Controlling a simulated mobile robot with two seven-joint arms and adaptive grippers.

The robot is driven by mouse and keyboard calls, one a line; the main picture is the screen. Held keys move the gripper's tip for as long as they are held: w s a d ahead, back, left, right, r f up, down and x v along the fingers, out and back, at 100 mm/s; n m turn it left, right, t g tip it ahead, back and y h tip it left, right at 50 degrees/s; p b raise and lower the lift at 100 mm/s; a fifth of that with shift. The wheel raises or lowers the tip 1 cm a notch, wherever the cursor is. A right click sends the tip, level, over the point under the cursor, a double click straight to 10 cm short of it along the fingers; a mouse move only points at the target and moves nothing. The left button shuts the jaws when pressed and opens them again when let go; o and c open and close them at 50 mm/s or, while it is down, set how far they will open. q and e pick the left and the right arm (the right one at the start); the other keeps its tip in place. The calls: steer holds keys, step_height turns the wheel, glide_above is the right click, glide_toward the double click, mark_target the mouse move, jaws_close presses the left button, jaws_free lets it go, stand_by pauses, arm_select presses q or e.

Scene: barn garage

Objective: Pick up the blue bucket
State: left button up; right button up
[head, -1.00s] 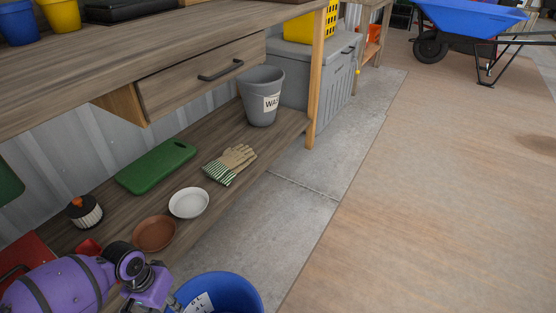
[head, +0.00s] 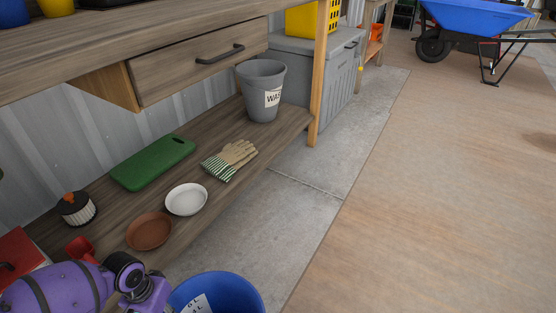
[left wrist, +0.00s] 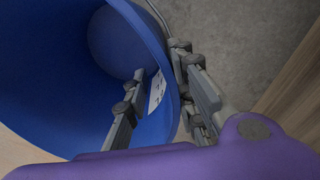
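The blue bucket (head: 238,290) stands at the bottom edge of the head view, beside the wooden shelf, partly cut off. A white label shows on it. In the left wrist view the bucket (left wrist: 70,95) fills the left side, its open mouth and inner wall showing. My left gripper (left wrist: 160,62) is open at the bucket's rim, with one finger inside the mouth and the other outside the wall. Both fingers look apart, with the rim between them. In the head view my purple left arm covers the bucket's left side and its fingers are hidden. My right gripper is not in view.
The low shelf holds a white bowl (head: 186,199), a brown dish (head: 149,231), gloves (head: 231,160), a green board (head: 153,162) and a grey bin (head: 261,90). A wooden post (head: 318,80) stands beyond. The floor to the right is clear up to a blue wheelbarrow (head: 475,15).

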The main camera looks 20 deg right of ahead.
arm_select(q)
steer(key=shift+f, duration=0.25)
stand_by(0.4)
jaws_close()
stand_by(0.4)
